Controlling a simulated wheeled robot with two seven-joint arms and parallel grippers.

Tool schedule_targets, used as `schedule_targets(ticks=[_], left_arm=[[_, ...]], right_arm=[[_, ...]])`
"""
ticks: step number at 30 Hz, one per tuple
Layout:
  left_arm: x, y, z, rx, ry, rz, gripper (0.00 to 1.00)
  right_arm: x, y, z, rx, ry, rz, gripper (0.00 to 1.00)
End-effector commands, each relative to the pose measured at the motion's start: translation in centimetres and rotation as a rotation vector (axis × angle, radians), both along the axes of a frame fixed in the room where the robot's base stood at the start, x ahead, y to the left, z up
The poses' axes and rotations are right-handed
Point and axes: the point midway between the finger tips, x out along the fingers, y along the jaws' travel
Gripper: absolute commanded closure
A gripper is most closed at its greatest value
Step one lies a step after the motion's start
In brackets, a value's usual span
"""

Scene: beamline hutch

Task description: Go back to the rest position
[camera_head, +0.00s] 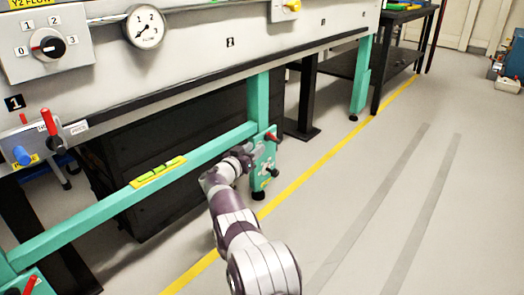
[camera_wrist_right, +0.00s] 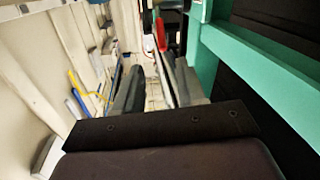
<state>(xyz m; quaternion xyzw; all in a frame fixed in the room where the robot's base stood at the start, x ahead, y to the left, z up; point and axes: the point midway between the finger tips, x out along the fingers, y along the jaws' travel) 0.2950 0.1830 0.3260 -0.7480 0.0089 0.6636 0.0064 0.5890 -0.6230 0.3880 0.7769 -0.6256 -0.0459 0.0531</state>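My right arm reaches up from the bottom of the head view. My right gripper (camera_head: 246,152) is beside a teal plate (camera_head: 262,160) on the bench leg. A red handle (camera_head: 271,137) is on the teal plate, just beyond the gripper. A red part also shows past the fingertips in the right wrist view (camera_wrist_right: 161,34). My left gripper is not in view.
A grey panel with a rotary switch (camera_head: 48,45) and a gauge (camera_head: 145,26) runs above the teal frame (camera_head: 105,203). A black cabinet (camera_head: 185,125) stands behind the frame.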

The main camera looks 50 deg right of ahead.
Motion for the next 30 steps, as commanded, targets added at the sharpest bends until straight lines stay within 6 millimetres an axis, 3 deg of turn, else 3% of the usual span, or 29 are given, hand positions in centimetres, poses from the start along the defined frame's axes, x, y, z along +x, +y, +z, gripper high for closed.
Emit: schedule_targets(ticks=[19,23,26,28,30], left_arm=[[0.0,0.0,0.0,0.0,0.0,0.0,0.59],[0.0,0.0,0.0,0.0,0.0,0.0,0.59],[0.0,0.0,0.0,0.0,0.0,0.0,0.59],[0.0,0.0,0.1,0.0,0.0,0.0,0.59],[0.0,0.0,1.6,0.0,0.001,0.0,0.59]], right_arm=[[0.3,0.1,0.0,0.0,0.002,0.002,0.6],[0.5,0.2,-0.4,-0.011,0.14,0.016,0.6],[-0.2,0.8,-6.2,0.108,0.396,0.048,0.6],[-1.6,2.1,-11.1,0.246,0.597,0.092,0.6],[-3.2,5.1,-13.2,0.404,0.794,0.178,0.6]])
